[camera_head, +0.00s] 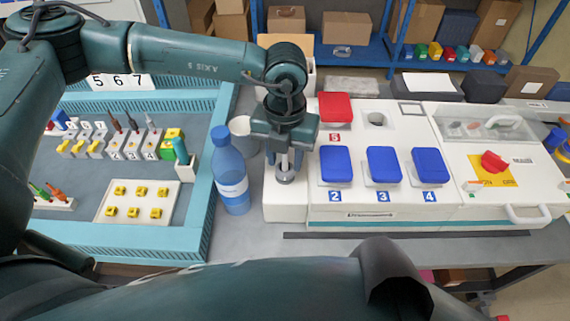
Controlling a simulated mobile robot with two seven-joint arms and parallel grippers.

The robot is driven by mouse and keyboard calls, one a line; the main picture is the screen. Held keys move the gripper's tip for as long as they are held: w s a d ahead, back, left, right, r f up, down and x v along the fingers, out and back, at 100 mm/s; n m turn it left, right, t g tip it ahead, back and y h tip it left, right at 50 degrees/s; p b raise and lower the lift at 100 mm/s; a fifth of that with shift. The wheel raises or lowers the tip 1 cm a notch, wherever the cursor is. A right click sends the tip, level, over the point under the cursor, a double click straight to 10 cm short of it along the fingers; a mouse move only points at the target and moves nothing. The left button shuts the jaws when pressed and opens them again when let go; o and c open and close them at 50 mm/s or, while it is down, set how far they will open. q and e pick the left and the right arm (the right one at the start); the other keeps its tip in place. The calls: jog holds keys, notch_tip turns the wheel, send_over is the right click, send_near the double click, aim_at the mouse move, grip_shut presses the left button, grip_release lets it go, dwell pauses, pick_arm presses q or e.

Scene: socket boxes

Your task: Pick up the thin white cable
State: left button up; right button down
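I cannot make out a thin white cable in this view. My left gripper (284,168) points straight down over the left end of the white socket box (330,211). A small round silver piece (285,178) shows right at its fingertips. Whether the fingers are open, shut or holding that piece is too small to tell. The box has blue lids marked 2 (336,162), 3 (383,162) and 4 (430,164), and a red lid (335,106) marked 5. My arm and gripper hide part of the box's left end. My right gripper is not in view.
A blue bottle (231,180) stands close left of the gripper, with a grey-white cup (241,131) behind it. A teal-rimmed tray (110,244) with tools and yellow parts fills the left. A red switch (494,161) sits on the right box. Shelves with cartons stand behind.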

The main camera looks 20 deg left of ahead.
pick_arm(q)
jog(key=shift+r, duration=0.1)
grip_shut()
jog(key=shift+r, duration=0.1)
dwell(0.4)
notch_tip(320, 180, up, 8)
jog(key=p, duration=0.4)
jog(key=shift+r, duration=0.9)
